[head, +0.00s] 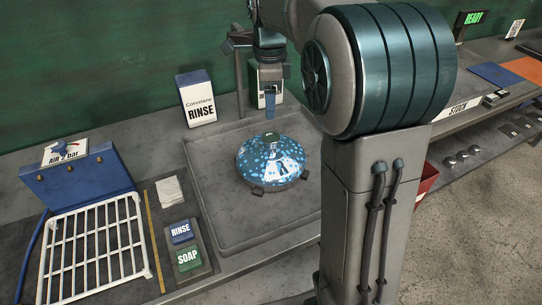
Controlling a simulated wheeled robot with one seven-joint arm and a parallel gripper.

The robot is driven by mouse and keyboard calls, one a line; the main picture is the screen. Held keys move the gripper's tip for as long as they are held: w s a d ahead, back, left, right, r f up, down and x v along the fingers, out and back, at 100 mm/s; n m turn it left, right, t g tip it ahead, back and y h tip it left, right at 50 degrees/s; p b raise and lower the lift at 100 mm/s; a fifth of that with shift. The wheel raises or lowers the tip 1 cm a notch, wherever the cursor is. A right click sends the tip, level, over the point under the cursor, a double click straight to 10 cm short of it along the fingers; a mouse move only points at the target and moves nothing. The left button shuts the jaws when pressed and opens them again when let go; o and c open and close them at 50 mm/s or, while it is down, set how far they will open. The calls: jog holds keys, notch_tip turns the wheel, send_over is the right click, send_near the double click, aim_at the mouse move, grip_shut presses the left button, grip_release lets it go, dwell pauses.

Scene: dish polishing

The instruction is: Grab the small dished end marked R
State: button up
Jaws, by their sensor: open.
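A shiny domed piece (272,158) with blue speckles sits in the grey tray (215,200), on a low support with dark feet. Small shiny domes (462,155) lie in a row on the lower shelf at the right. They are too small to read, so I cannot tell which bears an R. My gripper (270,114) points down above the speckled dome, apart from it and far from the small domes. It is open, with nothing seen between its fingers; one blue finger shows, seen edge-on.
A RINSE box (196,98) stands behind the tray. A white rack (95,250), a blue box (80,183) and RINSE and SOAP pads (186,246) are at the left. At the right are a STOCK sign (459,109), blue (494,74) and orange mats (526,68), and a red bin (427,180).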

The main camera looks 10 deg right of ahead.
aim_at(271, 136)
notch_tip(271, 136, down, 8)
jog(key=shift+r, duration=0.1)
jog(key=shift+d+f+p, duration=0.15)
jog(key=shift+f+p, duration=0.15)
jog(key=shift+f, duration=2.45)
jog(key=shift+w+r, duration=0.1)
grip_shut()
